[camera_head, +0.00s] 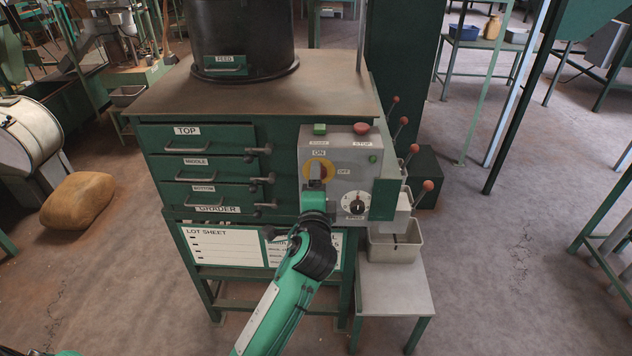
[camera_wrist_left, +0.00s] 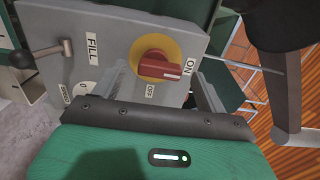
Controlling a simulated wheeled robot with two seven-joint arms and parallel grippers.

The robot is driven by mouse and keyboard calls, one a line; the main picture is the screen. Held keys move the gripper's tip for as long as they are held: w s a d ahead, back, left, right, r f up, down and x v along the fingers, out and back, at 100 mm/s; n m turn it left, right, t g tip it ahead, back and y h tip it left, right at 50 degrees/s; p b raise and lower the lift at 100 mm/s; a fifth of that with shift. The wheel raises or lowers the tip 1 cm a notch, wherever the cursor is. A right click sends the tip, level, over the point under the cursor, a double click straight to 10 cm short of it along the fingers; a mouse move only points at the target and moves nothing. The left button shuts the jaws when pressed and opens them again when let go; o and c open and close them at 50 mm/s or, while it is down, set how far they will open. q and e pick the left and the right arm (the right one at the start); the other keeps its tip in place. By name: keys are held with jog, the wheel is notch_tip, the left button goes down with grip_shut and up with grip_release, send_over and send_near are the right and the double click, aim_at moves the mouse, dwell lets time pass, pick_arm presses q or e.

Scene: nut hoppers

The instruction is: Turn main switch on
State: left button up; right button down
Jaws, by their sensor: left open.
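The main switch is a red knob (camera_wrist_left: 160,66) on a yellow disc, seen in the left wrist view with labels ON and OFF beside it. The white mark on the knob points toward the ON label. In the head view the yellow disc (camera_head: 327,171) shows on the grey control panel (camera_head: 345,144), and my gripper hides most of the knob. My left gripper (camera_head: 316,174) is in front of the switch. Its fingers (camera_wrist_left: 163,84) are open, one on each side of the knob in the wrist view; I cannot tell whether they touch it. My right gripper is not in view.
The panel also holds a green button (camera_head: 320,129), a red stop button (camera_head: 361,128) and a speed dial (camera_head: 355,203). Red-knobbed levers (camera_head: 412,149) stick out on the right. Drawers (camera_head: 215,170) lie left, and a grey tray (camera_head: 397,246) stands below right.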

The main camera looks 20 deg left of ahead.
pick_arm(q)
jog(key=b+v, duration=0.2)
jog(key=v, duration=0.9)
jog(key=shift+s, duration=0.25)
jog(key=shift+d, duration=0.1)
